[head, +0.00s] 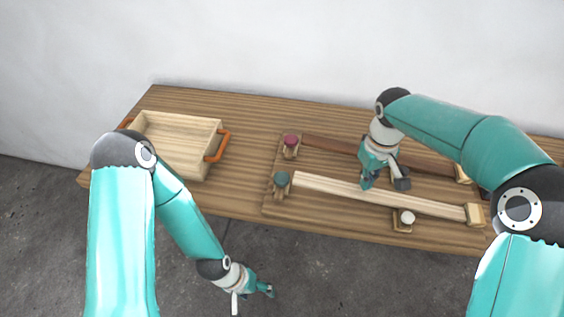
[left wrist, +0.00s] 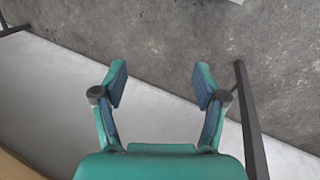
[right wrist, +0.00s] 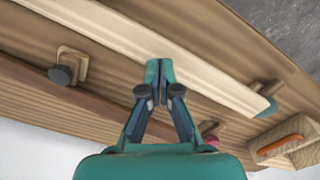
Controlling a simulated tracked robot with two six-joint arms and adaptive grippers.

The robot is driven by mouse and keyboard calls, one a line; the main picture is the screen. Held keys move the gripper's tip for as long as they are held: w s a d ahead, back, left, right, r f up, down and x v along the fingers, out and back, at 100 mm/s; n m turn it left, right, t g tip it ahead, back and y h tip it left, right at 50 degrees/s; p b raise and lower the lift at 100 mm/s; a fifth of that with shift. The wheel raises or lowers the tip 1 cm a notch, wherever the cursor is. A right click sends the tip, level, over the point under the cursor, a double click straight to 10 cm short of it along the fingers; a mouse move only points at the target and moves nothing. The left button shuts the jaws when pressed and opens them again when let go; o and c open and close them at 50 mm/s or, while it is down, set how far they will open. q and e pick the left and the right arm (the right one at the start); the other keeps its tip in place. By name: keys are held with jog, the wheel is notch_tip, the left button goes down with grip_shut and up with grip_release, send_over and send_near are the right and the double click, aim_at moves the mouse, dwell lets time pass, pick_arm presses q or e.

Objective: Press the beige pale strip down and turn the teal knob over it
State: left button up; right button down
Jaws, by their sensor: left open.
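The beige pale strip (head: 330,188) lies along the front of a plywood panel, its left end beside the teal knob (head: 282,179). That knob stands on a small wooden block. I cannot tell whether any part of the knob lies over the strip. My right gripper (head: 367,186) is at the strip's middle, fingers pointing down. In the right wrist view its fingertips (right wrist: 158,70) are together at the strip's edge (right wrist: 190,68); contact is unclear. My left gripper (head: 268,290) is open and empty, off the table's front edge; its spread fingers show in the left wrist view (left wrist: 160,85).
A crimson knob (head: 290,141) stands behind the teal one, near a dark brown strip (head: 325,145). A white knob (head: 407,217) stands in front of the pale strip. A wooden tray (head: 180,144) with orange handles is at left. Bare table lies between tray and panel.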

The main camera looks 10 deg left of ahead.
pick_arm(q)
jog(key=w+d+r+n+g, duration=0.25)
jog(key=w+d+r, duration=0.25)
jog(key=w+r, duration=0.35)
notch_tip(320, 180, up, 24)
jog(key=n+t+y, duration=0.2)
jog(key=n+y, duration=0.2)
jog(key=n, duration=1.2)
send_over(283, 177)
notch_tip(283, 177, down, 11)
jog(key=shift+f, duration=0.1)
